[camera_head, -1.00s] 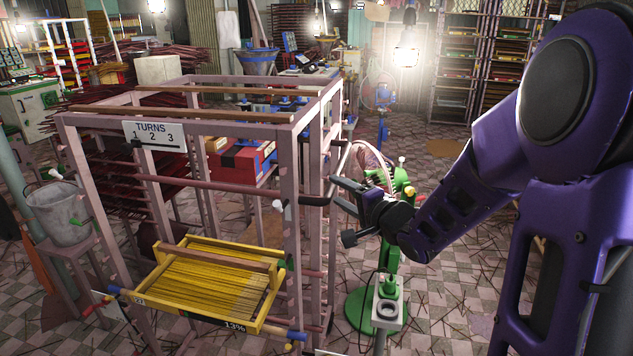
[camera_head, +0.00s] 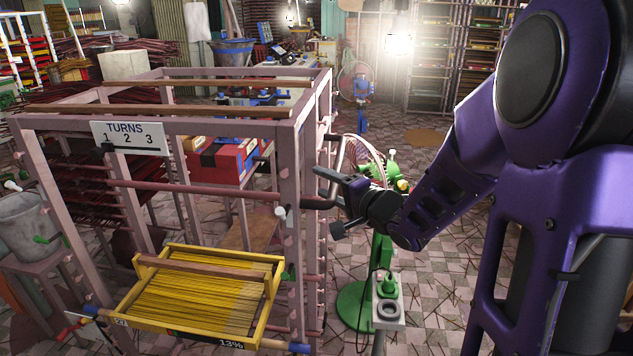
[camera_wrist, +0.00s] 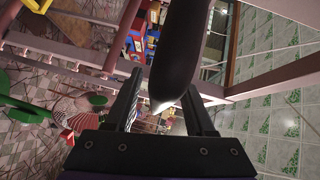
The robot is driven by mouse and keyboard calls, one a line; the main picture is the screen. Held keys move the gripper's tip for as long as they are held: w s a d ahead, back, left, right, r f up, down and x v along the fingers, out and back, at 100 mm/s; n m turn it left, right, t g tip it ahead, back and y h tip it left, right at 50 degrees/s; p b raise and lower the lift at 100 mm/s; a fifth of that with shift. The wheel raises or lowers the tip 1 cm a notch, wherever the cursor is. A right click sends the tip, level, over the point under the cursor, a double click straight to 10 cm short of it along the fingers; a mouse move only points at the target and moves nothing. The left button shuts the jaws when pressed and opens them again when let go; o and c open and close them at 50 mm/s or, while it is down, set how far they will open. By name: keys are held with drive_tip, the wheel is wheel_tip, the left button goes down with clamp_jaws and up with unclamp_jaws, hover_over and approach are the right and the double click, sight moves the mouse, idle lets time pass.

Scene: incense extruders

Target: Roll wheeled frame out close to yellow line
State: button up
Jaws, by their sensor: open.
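The wheeled frame (camera_head: 183,126) is a pinkish metal rack with a TURNS 1 2 3 sign (camera_head: 128,138), standing left of centre in the head view. A yellow tray (camera_head: 276,283) of thin yellow sticks is set in its lower front. The frame's wheels and any yellow line are not visible.
A green stand (camera_head: 357,303) with a round base is just right of the frame, near my arm. A grey bucket (camera_head: 30,225) on a stool is at the left. Racks and a bright lamp (camera_head: 398,44) are at the back. Sticks litter the tiled floor.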

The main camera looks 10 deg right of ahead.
drive_tip(key=shift+w+a, duration=0.1)
drive_tip(key=shift+w, duration=0.1)
drive_tip(key=shift+c, duration=0.2)
clamp_jaws()
idle(1.4)
